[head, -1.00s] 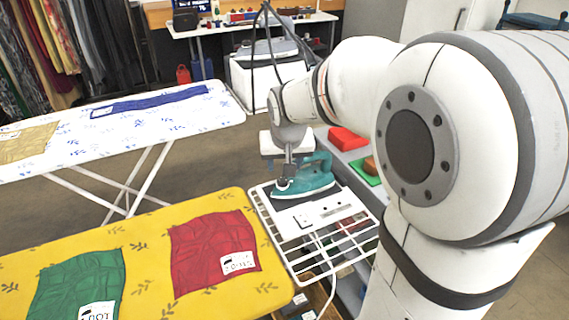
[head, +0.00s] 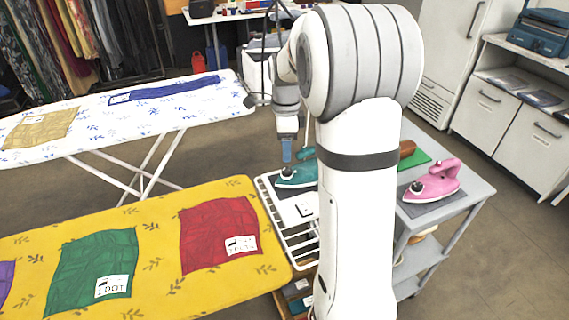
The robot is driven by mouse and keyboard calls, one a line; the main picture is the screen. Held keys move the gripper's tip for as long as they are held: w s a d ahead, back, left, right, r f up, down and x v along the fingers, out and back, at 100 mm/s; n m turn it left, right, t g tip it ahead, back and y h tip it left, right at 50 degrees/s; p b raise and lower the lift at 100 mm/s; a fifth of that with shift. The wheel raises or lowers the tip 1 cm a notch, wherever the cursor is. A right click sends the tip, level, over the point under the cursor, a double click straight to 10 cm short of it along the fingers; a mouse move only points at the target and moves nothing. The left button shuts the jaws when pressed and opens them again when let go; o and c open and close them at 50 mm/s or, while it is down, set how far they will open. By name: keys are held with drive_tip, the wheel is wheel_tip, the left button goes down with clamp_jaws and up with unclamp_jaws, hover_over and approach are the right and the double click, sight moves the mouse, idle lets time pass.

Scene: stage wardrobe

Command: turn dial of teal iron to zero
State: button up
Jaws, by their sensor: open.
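The teal iron (head: 304,177) sits at the white wire rest by the end of the yellow ironing board. My arm column hides its right part. A small dark spot low at its left front looks like its dial (head: 287,173), but its setting is too small to read. My gripper (head: 287,162) points down just above this spot. It is open, and nothing shows held in it. I cannot tell whether the fingertips touch the dial or stand apart from it.
A pink iron (head: 435,182) stands on a grey cart (head: 455,212) to the right. The yellow board (head: 155,245) carries red and green cloths with tags. A white patterned board (head: 180,112) stands behind. The wire rest (head: 268,200) is partly hidden by my arm.

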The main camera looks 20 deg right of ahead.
sight(287, 170)
drive_tip(key=f, duration=0.7)
drive_tip(key=shift+s+d+f, duration=0.1)
drive_tip(key=shift+d+f, duration=0.05)
drive_tip(key=shift+d, duration=0.05)
drive_tip(key=c, duration=0.9)
drive_tip(key=shift+d, duration=0.15)
drive_tip(key=shift+c, duration=0.5)
drive_tip(key=shift+a, duration=0.2)
drive_tip(key=shift+n, duration=2.9)
